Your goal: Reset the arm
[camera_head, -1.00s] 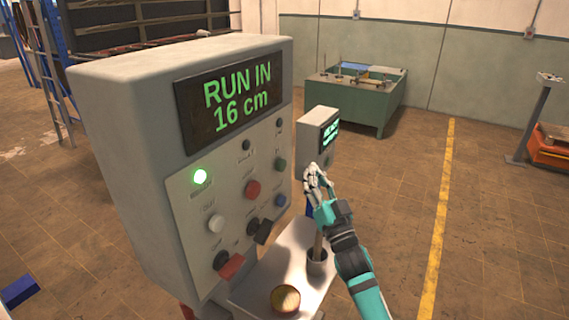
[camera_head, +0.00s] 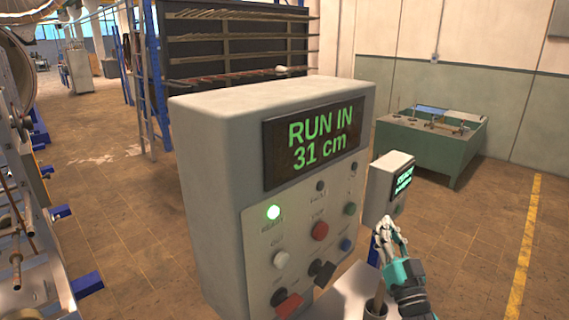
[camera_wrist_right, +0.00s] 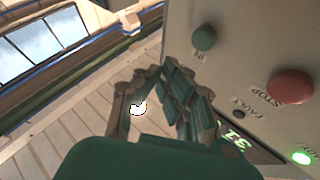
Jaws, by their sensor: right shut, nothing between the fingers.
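My right arm comes in at the lower right of the head view, with its teal and dark wrist. My right gripper (camera_head: 388,228) is shut and empty. It is beside the right edge of the grey control box (camera_head: 212,160), near the buttons but with no clear contact. In the wrist view the gripper (camera_wrist_right: 165,75) is in front of the panel, left of a green button (camera_wrist_right: 204,38) and a red stop button (camera_wrist_right: 291,86). My left gripper is not in view.
A smaller grey box with a lit screen (camera_head: 403,181) stands behind my right gripper. A green workbench (camera_head: 450,140) is at the back right. A pale shelf (camera_head: 345,300) lies below the panel. Floor right of the yellow line (camera_head: 527,240) is clear.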

